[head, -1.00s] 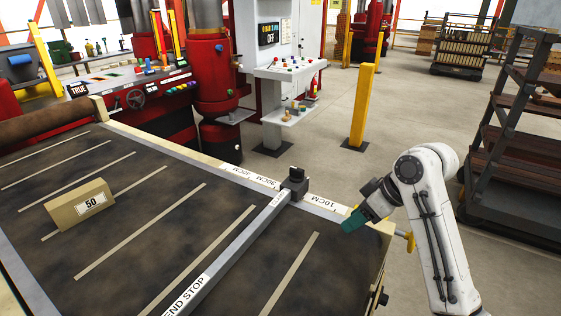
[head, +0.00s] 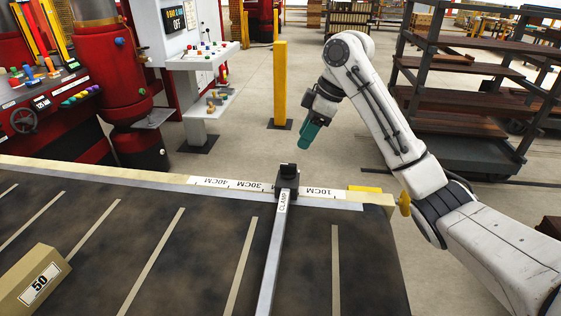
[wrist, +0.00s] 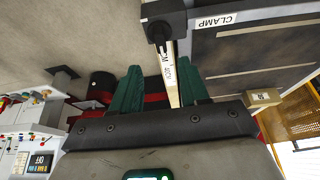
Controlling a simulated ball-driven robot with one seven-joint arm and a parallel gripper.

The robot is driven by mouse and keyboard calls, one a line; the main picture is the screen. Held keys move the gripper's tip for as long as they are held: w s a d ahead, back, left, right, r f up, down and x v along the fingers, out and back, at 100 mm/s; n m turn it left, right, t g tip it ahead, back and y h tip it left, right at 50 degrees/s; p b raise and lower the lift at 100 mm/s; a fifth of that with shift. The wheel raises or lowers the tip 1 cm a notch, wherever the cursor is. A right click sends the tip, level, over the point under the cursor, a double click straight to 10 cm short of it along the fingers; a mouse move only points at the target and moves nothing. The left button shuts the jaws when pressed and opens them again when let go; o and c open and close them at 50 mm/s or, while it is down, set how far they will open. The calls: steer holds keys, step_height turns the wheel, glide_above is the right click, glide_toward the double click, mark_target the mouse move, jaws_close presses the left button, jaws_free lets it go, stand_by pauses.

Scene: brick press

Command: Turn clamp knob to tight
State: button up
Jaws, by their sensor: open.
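The black clamp knob (head: 288,170) sits on a dark clamp block at the table's far edge, on the end-stop bar labelled CLAMP (head: 278,235). In the wrist view the clamp knob (wrist: 158,32) is near the top, beyond my fingertips. My gripper (head: 308,133) has green fingers, hangs above and behind the knob, and touches nothing. In the wrist view my gripper (wrist: 166,80) shows two green fingers spread apart with nothing between them. I cannot tell which setting the knob is at.
The ruler strip (head: 235,184) runs along the table edge. A block marked 50 (head: 38,283) lies on the dark table at left. A yellow post (head: 281,85) stands behind, a control console (head: 200,60) at back left, and a dark shelf rack (head: 470,100) at right.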

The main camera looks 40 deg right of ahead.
mark_target(290, 164)
steer(key=x, duration=1)
steer(key=shift+r, duration=0.1)
steer(key=shift+c, duration=0.2)
jaws_close()
